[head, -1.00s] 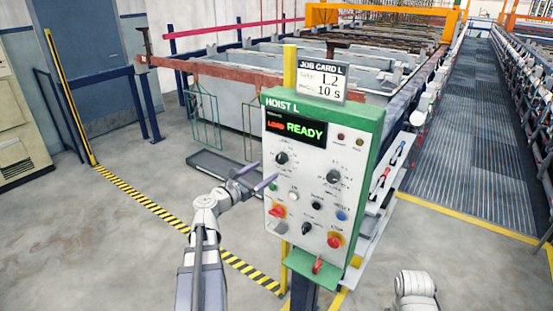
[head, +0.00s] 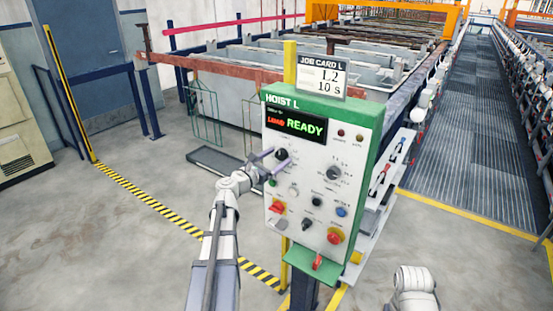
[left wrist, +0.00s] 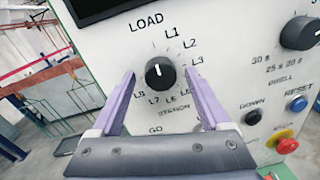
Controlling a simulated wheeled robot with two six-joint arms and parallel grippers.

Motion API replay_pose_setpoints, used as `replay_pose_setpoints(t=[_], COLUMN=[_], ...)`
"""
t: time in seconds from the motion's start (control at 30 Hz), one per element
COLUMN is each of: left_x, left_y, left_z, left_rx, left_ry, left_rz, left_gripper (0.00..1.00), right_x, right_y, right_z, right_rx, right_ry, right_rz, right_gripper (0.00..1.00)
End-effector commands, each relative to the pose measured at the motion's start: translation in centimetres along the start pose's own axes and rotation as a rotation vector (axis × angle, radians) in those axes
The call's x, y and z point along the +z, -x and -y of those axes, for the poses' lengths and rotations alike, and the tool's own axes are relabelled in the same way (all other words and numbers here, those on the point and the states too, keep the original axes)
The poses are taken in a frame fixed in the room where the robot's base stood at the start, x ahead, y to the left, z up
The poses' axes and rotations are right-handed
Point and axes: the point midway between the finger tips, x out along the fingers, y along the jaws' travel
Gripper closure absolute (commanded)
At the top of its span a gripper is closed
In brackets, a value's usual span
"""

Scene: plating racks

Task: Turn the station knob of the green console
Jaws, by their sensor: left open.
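The green console (head: 371,150) labelled HOIST L stands ahead with a white front panel. Its display (head: 296,126) reads LOAD in red and READY in green. The black station knob (head: 282,154) is at the panel's upper left; in the left wrist view the knob (left wrist: 160,73) has a white pointer aimed up, near LOAD at the top left and L1. My left gripper (head: 273,157) is open at the knob. In the left wrist view the two purple fingers (left wrist: 164,88) stand on either side of the knob, with gaps between. My right gripper is not visible, only part of my right arm.
The dwell knob (head: 333,173) is right of the station knob. A job card (head: 321,77) above reads 1.2 and 10 s. Floor to the left is clear.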

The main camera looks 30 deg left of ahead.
Motion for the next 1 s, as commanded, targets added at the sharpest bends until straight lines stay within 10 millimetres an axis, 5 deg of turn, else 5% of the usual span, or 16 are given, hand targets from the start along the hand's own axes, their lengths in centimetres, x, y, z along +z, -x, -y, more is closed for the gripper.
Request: replay_pose_setpoints(t=[0.13,0.83,1.0], left_x=[0.00,0.00,0.01], left_y=[0.02,0.05,0.05], left_z=[0.02,0.03,0.03], left_rx=[0.000,-0.001,-0.001], left_ry=[0.000,0.000,-0.004], left_rz=[0.000,0.000,0.000], left_gripper=[0.21,1.00,1.00], right_x=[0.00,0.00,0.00], right_y=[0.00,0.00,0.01], right_z=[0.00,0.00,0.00], right_rx=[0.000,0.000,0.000], right_ry=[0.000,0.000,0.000], right_rz=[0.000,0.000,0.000], right_gripper=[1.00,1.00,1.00])
